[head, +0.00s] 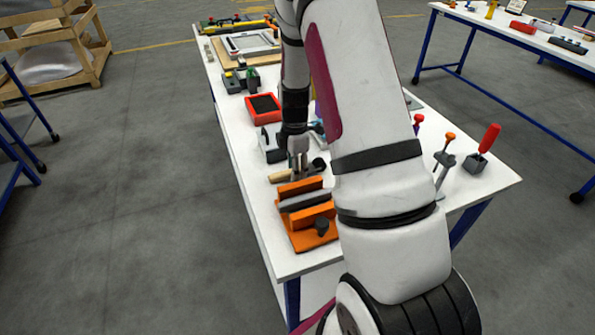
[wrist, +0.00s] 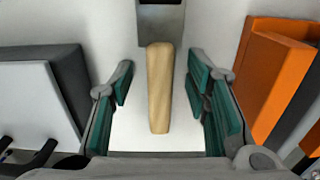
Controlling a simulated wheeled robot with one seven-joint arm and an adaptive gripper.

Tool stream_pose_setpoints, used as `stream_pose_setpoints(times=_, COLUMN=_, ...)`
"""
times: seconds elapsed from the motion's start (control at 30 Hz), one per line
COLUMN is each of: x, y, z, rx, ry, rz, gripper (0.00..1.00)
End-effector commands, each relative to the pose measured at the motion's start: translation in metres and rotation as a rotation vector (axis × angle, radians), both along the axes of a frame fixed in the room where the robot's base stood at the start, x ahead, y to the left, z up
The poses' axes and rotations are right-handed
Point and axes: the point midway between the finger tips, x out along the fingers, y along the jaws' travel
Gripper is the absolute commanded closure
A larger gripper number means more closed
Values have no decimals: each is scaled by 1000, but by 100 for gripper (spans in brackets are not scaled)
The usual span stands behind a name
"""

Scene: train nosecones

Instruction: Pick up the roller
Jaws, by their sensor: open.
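The roller has a pale wooden handle (wrist: 160,90) that lies lengthwise between my fingers in the wrist view. A dark grey part (wrist: 160,22) adjoins its far end and is cut off by the top edge. In the head view the wooden handle (head: 280,177) shows on the white table, partly hidden by my gripper. My gripper (head: 298,164) points down over it. In the wrist view my gripper (wrist: 164,84) is open, with one green-padded finger on each side of the handle and gaps on both sides.
An orange fixture with grey bars (head: 305,214) stands close in front of the gripper, on the right in the wrist view (wrist: 270,75). A grey block with a white face (wrist: 40,95) is at left there. A red tray (head: 263,109) stands farther back. Screwdriver-like tools (head: 485,150) stand at right.

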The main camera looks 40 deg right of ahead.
Motion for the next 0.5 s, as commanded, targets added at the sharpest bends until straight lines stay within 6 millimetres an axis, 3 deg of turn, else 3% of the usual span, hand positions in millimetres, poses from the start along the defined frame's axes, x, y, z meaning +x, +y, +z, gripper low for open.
stream_pose_setpoints(times=0.07, x=0, y=0, z=0, rx=0, ry=0, rz=0, gripper=59)
stream_pose_setpoints(times=0.23, x=0, y=0, z=0, rx=0, ry=0, rz=0, gripper=97)
stream_pose_setpoints(times=0.5, x=0, y=0, z=1, rx=0, ry=0, rz=0, gripper=100)
